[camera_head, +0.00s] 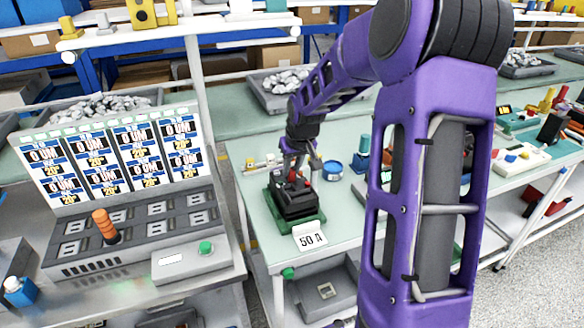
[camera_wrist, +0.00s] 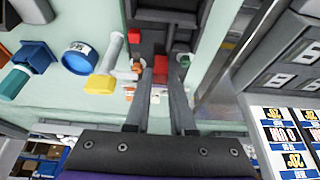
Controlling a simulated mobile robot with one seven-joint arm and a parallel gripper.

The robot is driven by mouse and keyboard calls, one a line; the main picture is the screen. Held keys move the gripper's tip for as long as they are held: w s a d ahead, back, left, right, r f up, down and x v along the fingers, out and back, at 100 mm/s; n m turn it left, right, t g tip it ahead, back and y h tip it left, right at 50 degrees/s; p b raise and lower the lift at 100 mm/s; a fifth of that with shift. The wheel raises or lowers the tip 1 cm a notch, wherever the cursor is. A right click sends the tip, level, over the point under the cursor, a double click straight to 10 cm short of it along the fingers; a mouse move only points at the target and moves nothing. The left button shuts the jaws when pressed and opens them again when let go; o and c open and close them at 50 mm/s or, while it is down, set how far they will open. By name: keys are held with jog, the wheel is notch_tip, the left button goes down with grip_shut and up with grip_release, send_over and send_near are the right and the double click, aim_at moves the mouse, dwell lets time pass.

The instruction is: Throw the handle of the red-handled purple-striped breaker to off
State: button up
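A black breaker (camera_head: 296,196) sits on a green base on the bench in the head view, behind a white "50 A" card (camera_head: 310,237). A small red part, likely its handle, shows at its top under my gripper (camera_head: 302,160). In the wrist view the dark breaker body (camera_wrist: 165,38) is at the top centre, with a red block (camera_wrist: 185,61) beside the right fingertip. My gripper (camera_wrist: 169,68) appears open, with a narrow gap between its fingers and nothing clearly held. I cannot make out a purple stripe; my fingers hide part of the breaker.
A grey test console (camera_head: 130,235) with an orange-handled lever (camera_head: 105,225) and a panel of displays (camera_head: 115,158) stands on the left. A blue round container (camera_head: 332,170) is right of the breaker. My purple arm covers the centre right.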

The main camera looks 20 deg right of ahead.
grip_shut()
jog(key=shift+s+f+t+b, duration=0.25)
jog(key=shift+s+t+b, duration=0.15)
jog(key=shift+t+b, duration=0.3)
jog(key=shift+s+t, duration=0.4)
jog(key=shift+t, duration=0.2)
jog(key=shift+s+f+t+p, duration=0.15)
jog(key=shift+s+t+p, duration=0.15)
jog(key=shift+s+t, duration=0.5)
jog(key=shift+w, duration=0.25)
jog(key=o, duration=0.8)
grip_release()
